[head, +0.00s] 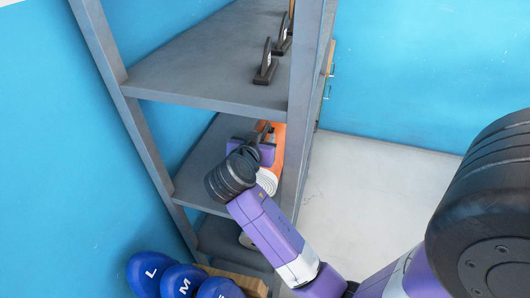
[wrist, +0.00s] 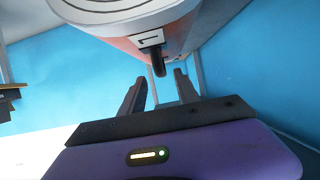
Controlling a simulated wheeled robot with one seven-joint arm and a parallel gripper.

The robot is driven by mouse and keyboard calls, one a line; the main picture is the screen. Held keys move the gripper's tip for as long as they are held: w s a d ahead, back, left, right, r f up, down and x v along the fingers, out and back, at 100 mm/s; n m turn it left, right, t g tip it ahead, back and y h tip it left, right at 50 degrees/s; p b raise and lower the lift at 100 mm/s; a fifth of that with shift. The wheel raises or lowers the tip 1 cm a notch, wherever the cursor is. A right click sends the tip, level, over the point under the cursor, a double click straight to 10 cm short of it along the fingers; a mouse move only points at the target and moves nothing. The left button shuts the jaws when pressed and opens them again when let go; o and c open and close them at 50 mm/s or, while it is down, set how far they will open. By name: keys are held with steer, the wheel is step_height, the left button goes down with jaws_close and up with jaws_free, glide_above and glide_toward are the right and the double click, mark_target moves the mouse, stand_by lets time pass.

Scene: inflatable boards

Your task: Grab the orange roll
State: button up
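The orange roll (head: 279,150) lies on a middle shelf of the grey rack, with its white coiled end facing out. In the wrist view the roll (wrist: 182,32) fills the top of the picture, with a small label and a dark strap or tab (wrist: 158,62) hanging from it. My gripper (head: 265,131) reaches into the shelf beside the roll and hides part of it. In the wrist view my gripper (wrist: 160,88) is open, its two dark fingers apart and nothing clamped between them. The dark tab hangs just beyond the gap between the fingertips; contact cannot be told.
The grey shelf rack (head: 205,85) surrounds the roll, with a shelf board above and an upright post close on the right. Small dark stands (head: 265,68) are on the upper shelf. Blue lettered bags (head: 150,272) sit at lower left. Pale floor (head: 375,190) is clear at right.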

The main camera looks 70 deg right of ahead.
mark_target(263, 135)
steer(key=shift+p+x, duration=0.85)
steer(key=shift+x, duration=1.8)
steer(key=shift+w, duration=0.2)
jaws_close()
